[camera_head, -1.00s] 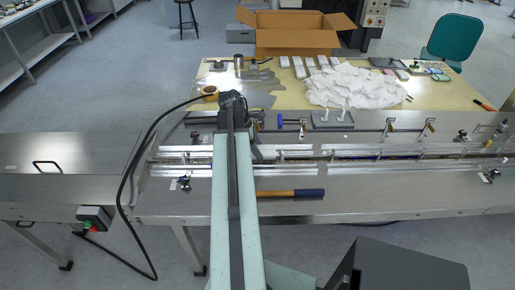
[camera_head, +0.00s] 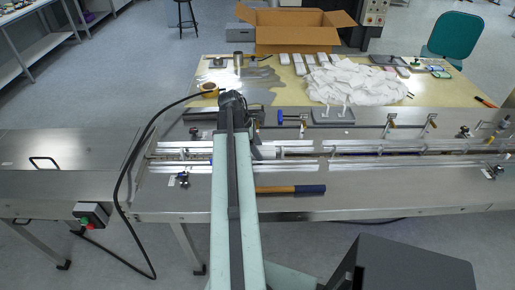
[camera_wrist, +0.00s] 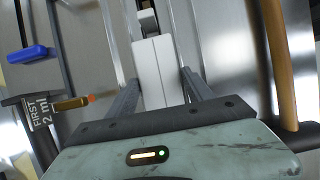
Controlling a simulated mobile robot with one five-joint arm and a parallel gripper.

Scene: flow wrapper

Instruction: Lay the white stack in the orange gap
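A white stack (camera_wrist: 158,72), looking like two pale blocks side by side, lies between my fingers in the wrist view. My gripper (camera_wrist: 160,78) has one dark finger along each side of it. The fingertips seem close against its sides, but whether they press on it is unclear. In the head view my arm hides my fingers and this stack. I cannot make out an orange gap in either view. An orange-tipped brass pin (camera_wrist: 75,102) shows at the left of the wrist view, beside a label reading "FIRST 2 ml".
Metal rails (camera_head: 390,147) run across the steel bench (camera_head: 400,195). A wooden-handled tool (camera_head: 290,190) lies in front of them.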

